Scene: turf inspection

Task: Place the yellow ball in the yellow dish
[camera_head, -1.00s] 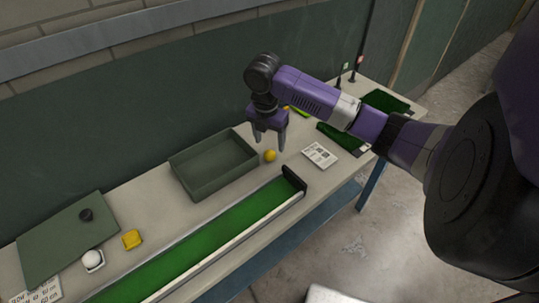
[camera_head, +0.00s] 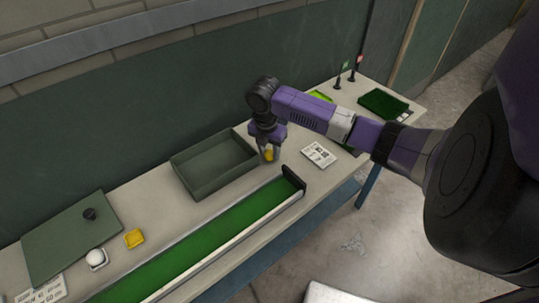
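The yellow ball (camera_head: 269,156) is on the bench, just right of the green-grey tray. My gripper (camera_head: 269,157) is lowered around it, with its fingers at the ball's sides. Whether the fingers press on the ball is too small to tell.
A white ball (camera_head: 95,256) sits in a white dish left of the yellow dish. The walled tray (camera_head: 187,187) and the long turf channel (camera_head: 215,238) with its black end stop (camera_head: 293,180) flank the bench between ball and dish. A printed card (camera_head: 319,154) lies to the right.

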